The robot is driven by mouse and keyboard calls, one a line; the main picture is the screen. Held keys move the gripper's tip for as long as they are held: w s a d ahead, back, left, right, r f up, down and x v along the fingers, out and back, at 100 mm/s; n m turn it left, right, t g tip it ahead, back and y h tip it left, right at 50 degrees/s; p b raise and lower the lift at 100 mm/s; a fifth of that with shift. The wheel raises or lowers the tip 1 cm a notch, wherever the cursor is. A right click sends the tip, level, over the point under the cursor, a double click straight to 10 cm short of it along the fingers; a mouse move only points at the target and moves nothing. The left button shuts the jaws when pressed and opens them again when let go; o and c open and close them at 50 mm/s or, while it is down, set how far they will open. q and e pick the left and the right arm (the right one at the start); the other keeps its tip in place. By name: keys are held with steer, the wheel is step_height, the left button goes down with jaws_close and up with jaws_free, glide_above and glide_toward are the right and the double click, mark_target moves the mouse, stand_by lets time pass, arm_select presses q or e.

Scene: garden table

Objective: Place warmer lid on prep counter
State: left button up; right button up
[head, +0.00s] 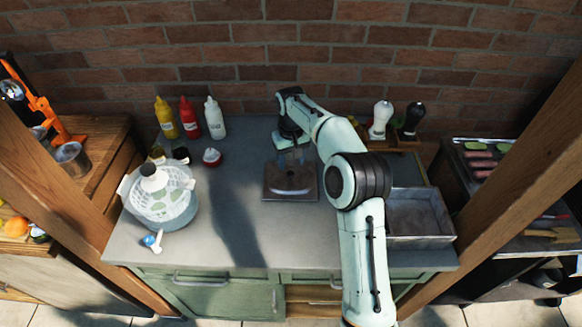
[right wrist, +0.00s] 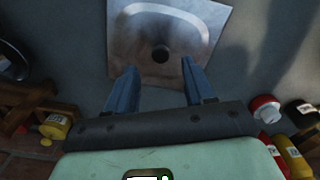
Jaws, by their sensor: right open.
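The warmer lid (head: 291,190) is a square grey metal plate with a recessed centre and a dark knob. It lies on the grey prep counter (head: 240,240), near its middle. In the right wrist view the lid (right wrist: 200,68) shows between and beyond my fingers, the dark knob lying just past the fingertips. My right gripper (head: 292,157) is above the back part of the lid, open, with nothing between its fingers. It also shows open in the right wrist view (right wrist: 159,67). My left gripper is not in view.
An open, empty metal warmer box (head: 415,212) stands right of the lid, partly behind my right arm. A salad spinner (head: 165,210) stands at left. Yellow, red and white bottles (head: 190,118) line the back. White and black shakers (head: 380,118) stand at back right. The front centre counter is clear.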

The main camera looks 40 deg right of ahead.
mark_target(290, 173)
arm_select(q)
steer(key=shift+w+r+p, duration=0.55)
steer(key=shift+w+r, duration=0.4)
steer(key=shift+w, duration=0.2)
arm_select(e)
step_height(290, 173, up, 7)
steer(key=shift+f, duration=0.1)
